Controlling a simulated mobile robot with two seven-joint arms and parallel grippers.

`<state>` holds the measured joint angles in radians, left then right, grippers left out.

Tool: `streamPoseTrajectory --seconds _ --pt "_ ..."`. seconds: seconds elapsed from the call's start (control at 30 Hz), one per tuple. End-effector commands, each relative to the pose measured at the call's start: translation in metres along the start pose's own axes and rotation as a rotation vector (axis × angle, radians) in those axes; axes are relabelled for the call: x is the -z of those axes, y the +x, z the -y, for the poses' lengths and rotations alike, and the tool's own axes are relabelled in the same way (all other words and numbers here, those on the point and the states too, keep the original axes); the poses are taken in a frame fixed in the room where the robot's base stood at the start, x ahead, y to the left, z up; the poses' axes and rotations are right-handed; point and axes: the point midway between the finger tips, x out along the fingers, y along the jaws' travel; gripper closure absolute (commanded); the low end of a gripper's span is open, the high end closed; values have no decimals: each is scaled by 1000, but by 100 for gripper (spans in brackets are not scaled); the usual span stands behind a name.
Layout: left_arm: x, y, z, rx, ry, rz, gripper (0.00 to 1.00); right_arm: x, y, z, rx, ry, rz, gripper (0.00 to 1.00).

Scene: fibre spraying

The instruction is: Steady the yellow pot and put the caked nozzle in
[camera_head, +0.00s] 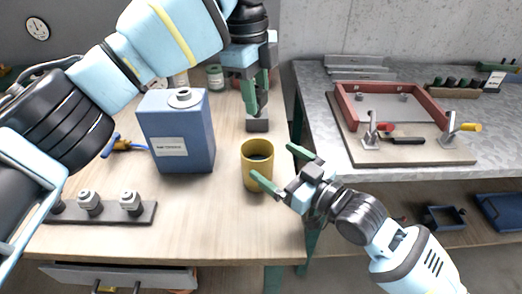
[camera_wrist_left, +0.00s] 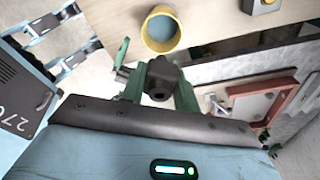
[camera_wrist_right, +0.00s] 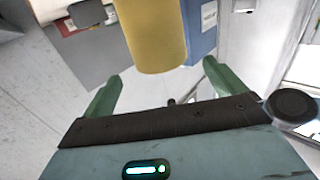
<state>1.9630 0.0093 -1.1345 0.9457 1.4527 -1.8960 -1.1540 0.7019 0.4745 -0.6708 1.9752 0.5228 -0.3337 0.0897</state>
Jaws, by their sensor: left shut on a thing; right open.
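The yellow pot (camera_head: 257,176) stands upright near the table's right edge, with bluish-grey liquid inside. It also shows in the left wrist view (camera_wrist_left: 147,42) and the right wrist view (camera_wrist_right: 152,40). My left gripper (camera_head: 256,108) is above and behind the pot, pointing down. It is shut on the dark grey nozzle (camera_wrist_left: 160,78), seen between its fingers in the left wrist view. My right gripper (camera_head: 273,163) is open at the pot's right side, its fingers pointing at the pot from either side. Whether they touch it I cannot tell.
A blue canister (camera_head: 180,135) stands left of the pot. A rack of several small fittings (camera_head: 105,213) lies at the front left. A second bench (camera_head: 330,120) with a red-framed board stands to the right, across a gap.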

Motion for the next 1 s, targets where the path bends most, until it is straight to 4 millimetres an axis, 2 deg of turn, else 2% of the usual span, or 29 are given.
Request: streamPoseTrajectory --seconds 0.2,0.4,0.6,0.83,0.87,1.0 --pt "0 0 0 1 0 0 94 1 37 1 1 0 -2 4" --pt "0 0 0 0 0 0 94 0 59 0 0 -1 0 4" --pt "0 0 0 1 0 0 94 0 67 0 0 -1 1 4" --pt "0 0 0 1 0 0 94 0 67 0 0 -1 1 4" --pt "0 0 0 1 0 0 94 0 67 0 0 -1 1 6" --pt "0 0 0 1 0 0 94 0 67 0 0 -1 1 24"
